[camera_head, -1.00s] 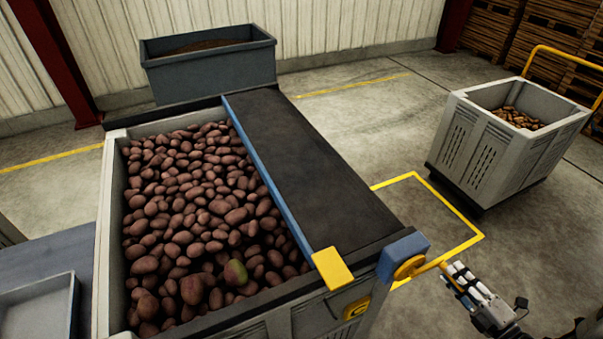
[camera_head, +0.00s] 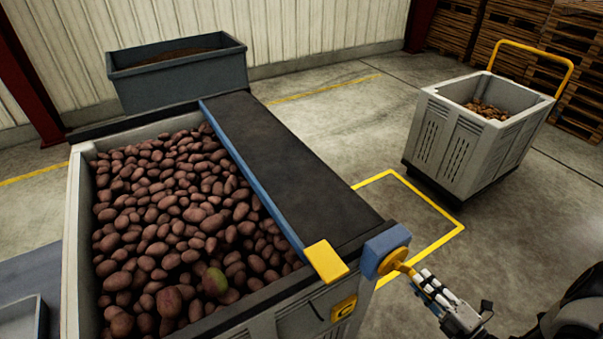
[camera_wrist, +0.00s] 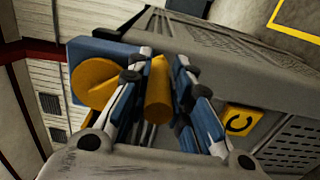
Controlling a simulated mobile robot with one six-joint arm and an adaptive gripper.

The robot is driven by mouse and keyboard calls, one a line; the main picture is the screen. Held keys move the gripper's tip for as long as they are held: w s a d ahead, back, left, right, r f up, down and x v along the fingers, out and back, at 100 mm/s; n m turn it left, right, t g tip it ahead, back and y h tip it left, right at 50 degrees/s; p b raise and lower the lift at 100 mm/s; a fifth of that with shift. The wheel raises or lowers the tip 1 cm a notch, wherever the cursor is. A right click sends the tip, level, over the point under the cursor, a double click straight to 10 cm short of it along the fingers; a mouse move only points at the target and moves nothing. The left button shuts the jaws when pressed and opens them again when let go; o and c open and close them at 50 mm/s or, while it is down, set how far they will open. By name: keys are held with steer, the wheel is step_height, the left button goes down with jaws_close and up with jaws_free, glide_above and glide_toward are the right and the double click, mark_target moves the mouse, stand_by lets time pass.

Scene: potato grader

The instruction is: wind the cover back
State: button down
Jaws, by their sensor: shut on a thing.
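The dark cover (camera_head: 295,165) lies over the right part of the potato box (camera_head: 75,215). Its blue leading bar (camera_head: 250,178) runs lengthwise, with a yellow block (camera_head: 326,261) at the near end. The rest of the box is open on red potatoes. A blue housing (camera_head: 386,247) with a yellow crank (camera_head: 396,262) sits at the near right corner. My gripper (camera_head: 424,283) is at the crank, right of the housing. In the wrist view it (camera_wrist: 158,95) is shut on the yellow crank handle (camera_wrist: 158,88), beside the round yellow hub (camera_wrist: 95,82).
A yellow plate with a dark mark (camera_head: 343,308) is on the box's near side. A pale crate (camera_head: 435,135) with potatoes stands at the right, a grey bin (camera_head: 180,80) behind. Yellow lines (camera_head: 440,205) mark open floor between box and crate.

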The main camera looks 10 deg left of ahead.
steer(key=s+a+f, duration=0.2)
steer(key=s+a, duration=0.1)
steer(key=a, duration=0.2)
steer(key=shift+s, duration=0.4)
steer(key=shift+a+f, duration=0.1)
steer(key=shift+a, duration=0.05)
steer(key=shift+s+a, duration=0.35)
steer(key=shift+a, duration=0.05)
steer(key=c, duration=1.3)
jaws_free()
steer(key=shift+a, duration=0.1)
steer(key=shift+c, duration=0.2)
steer(key=o, duration=0.3)
steer(key=shift+d, duration=0.2)
steer(key=shift+o, duration=0.2)
